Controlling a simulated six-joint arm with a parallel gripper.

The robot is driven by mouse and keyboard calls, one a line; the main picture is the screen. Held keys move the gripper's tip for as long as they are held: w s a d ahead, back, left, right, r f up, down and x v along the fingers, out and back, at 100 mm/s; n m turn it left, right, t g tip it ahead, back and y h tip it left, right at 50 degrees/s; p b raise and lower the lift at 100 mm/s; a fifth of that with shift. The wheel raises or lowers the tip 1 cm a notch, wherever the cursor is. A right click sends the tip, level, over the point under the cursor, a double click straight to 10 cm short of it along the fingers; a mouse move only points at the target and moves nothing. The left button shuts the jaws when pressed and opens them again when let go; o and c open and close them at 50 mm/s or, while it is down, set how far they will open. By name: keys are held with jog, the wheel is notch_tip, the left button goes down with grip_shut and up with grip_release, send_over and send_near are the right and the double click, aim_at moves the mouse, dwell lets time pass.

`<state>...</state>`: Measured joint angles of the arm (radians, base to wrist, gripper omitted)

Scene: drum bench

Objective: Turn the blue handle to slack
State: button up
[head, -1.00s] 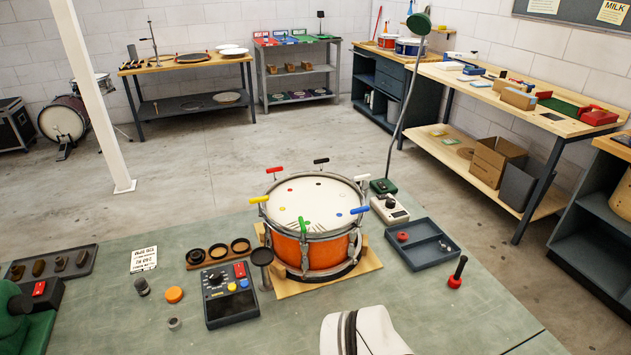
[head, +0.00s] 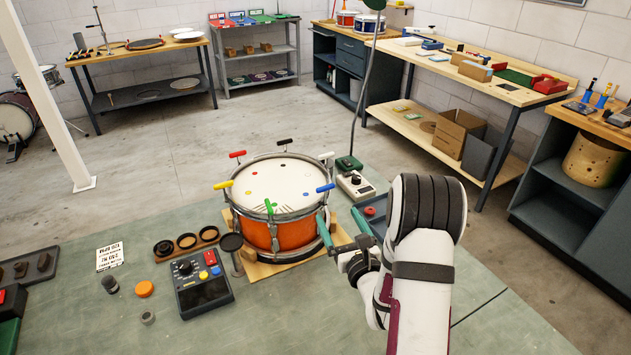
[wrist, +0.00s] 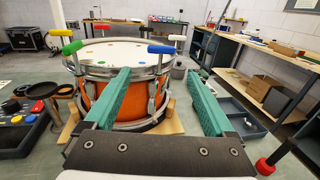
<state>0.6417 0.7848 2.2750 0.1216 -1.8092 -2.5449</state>
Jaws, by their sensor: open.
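The orange drum (head: 262,233) sits on a wooden base on the green bench, with several coloured key handles around its rim. The blue handle (head: 325,188) sticks out at the rim's right side, roughly level. In the wrist view the blue handle (wrist: 161,49) shows just beyond my fingers, slightly above them. My gripper (head: 342,229) is right of the drum and lower than the blue handle, apart from it. Its two green fingers are spread wide with nothing between them; it also shows in the wrist view (wrist: 160,78).
A green handle (head: 268,206) is on the drum's near side. A dark tray (head: 375,208) and a white meter (head: 354,186) stand right of the drum. A control box (head: 200,284) and a dark round-topped stand (head: 231,243) are left of it.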

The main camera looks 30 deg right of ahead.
aim_at(320, 196)
jog(key=w+d, duration=0.1)
jog(key=w, duration=0.8)
jog(key=w+d, duration=0.1)
jog(key=w, duration=0.3)
jog(key=shift+w+d, duration=0.35)
jog(key=shift+w, duration=0.05)
jog(key=shift+c, duration=0.3)
jog(key=shift+a, duration=0.15)
jog(key=c, duration=1.2)
